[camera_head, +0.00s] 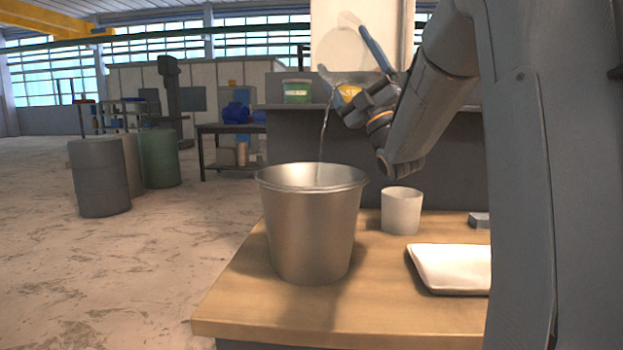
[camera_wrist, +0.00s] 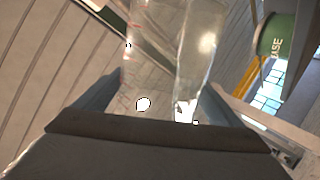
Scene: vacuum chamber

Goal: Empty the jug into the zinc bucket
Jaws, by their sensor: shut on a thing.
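The zinc bucket (camera_head: 310,230) stands upright on the wooden table. My gripper (camera_head: 352,68) is above it, to the right of its rim, shut on the clear jug (camera_head: 341,48). The jug is tilted, and a thin stream of clear liquid (camera_head: 323,130) falls from it into the bucket's mouth. The bucket's inside bottom is hidden. In the wrist view the see-through jug (camera_wrist: 205,45) lies between my two fingers; how much is left in it I cannot tell.
On the wooden table (camera_head: 270,318), a pale cup (camera_head: 402,211) stands right of the bucket and a white tray (camera_head: 450,270) lies at the front right. A small grey block (camera_head: 479,220) is behind the tray. A green tub (camera_head: 297,91) sits on a shelf behind.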

